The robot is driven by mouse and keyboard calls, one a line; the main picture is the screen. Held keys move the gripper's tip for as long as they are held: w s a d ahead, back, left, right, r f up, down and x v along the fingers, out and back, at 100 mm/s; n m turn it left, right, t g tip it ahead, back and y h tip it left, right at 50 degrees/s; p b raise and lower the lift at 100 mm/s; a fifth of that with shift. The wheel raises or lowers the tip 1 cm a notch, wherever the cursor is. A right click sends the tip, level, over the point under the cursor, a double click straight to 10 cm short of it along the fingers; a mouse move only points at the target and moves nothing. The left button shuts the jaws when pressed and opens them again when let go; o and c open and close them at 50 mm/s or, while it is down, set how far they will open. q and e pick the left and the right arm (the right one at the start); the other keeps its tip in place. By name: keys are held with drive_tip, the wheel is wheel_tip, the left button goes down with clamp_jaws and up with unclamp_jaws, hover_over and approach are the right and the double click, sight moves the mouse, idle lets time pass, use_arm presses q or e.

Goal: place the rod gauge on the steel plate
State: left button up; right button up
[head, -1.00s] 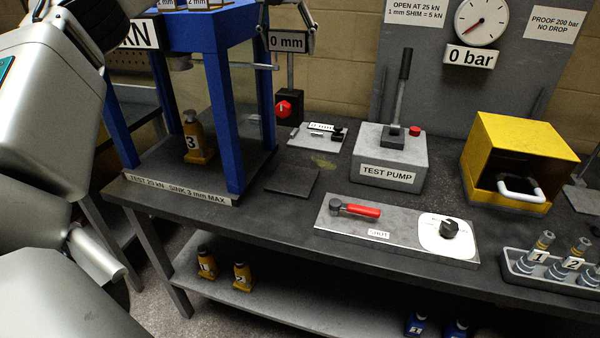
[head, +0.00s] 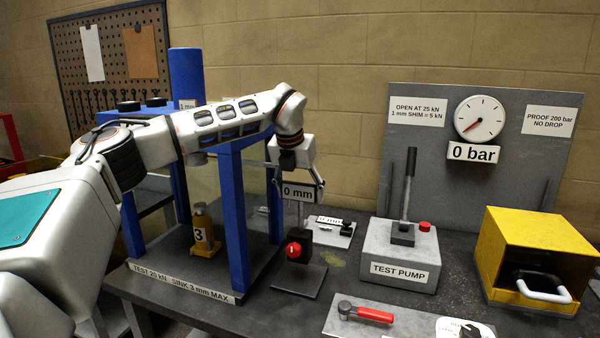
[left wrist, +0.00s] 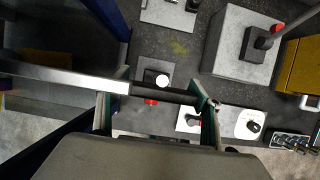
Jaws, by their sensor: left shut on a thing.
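The rod gauge (head: 298,246) has a black base with a red knob, an upright rod and a "0 mm" sign. My left gripper (head: 298,189) is shut on its upper part, beside the sign, and holds it upright. The dark steel plate (head: 311,284) lies on the bench directly under the base, partly covered by it. I cannot tell whether the base touches the plate. In the left wrist view the gripper (left wrist: 157,118) has the gauge (left wrist: 150,79) between and beyond its fingers, seen from above. My right gripper is not in view.
The blue press frame (head: 233,215) stands close to the left, with a yellow jack (head: 203,232) marked 3 inside. The test pump (head: 400,254) stands to the right. A small grey plate (head: 333,238) lies behind, and a panel with a red-handled lever (head: 372,315) in front.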

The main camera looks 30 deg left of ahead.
sight(300, 213)
use_arm(q)
wheel_tip(300, 213, down, 2)
drive_tip(key=shift+f, duration=0.15)
wheel_tip(300, 213, down, 4)
drive_tip(key=shift+f, duration=0.1)
drive_tip(key=o, duration=2.1)
drive_tip(key=shift+f, duration=0.1)
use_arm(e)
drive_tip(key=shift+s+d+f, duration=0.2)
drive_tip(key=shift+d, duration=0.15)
use_arm(q)
drive_tip(key=shift+r, duration=0.2)
drive_tip(key=v, duration=1.1)
drive_tip(key=shift+s+d+r+b, duration=0.1)
drive_tip(key=shift+s+r+b, duration=0.2)
drive_tip(key=shift+s+b, duration=0.1)
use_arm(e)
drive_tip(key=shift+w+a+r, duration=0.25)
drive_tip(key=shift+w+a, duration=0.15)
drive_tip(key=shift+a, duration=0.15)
